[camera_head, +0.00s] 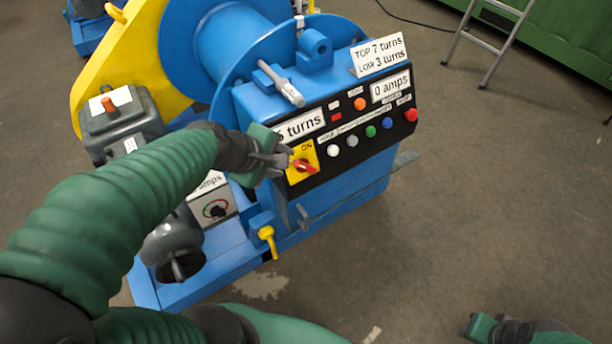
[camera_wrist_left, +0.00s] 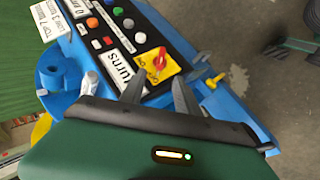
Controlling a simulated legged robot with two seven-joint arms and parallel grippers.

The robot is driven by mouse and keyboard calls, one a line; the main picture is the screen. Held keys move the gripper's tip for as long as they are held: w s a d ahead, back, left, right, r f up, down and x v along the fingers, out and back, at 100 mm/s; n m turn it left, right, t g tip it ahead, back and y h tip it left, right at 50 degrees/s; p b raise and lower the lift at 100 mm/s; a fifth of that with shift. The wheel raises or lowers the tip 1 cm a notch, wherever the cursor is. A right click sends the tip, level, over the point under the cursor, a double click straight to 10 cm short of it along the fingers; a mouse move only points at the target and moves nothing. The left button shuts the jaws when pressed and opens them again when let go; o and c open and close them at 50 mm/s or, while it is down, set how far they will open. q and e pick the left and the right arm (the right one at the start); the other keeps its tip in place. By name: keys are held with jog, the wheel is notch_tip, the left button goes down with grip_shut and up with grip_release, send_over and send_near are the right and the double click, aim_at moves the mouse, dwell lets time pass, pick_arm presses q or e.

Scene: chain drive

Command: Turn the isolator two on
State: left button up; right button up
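A red rotary knob (camera_head: 305,166) sits on a yellow plate (camera_head: 297,176) at the left end of the black control panel. "ON" is printed at the plate's upper edge; no "isolator two" label is readable. The knob also shows in the left wrist view (camera_wrist_left: 157,61), ahead of the fingers. My left gripper (camera_head: 284,160) is just left of the knob, with nothing between its fingers. In the left wrist view its two fingers (camera_wrist_left: 160,88) are apart, and I see no clear contact with the knob. My right gripper (camera_head: 480,325) is low at the right, far from the panel, its fingers unclear.
The panel (camera_head: 342,130) holds coloured buttons close right of the knob and signs above. A grey-white lever (camera_head: 282,85) stands above it. Floor at the right is mostly clear.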

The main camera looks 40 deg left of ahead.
pick_arm(q)
jog(key=b, duration=0.9)
send_near(303, 167)
jog(key=b+x, duration=0.4)
jog(key=x, duration=0.6)
jog(key=shift+a+f, duration=0.1)
grip_shut()
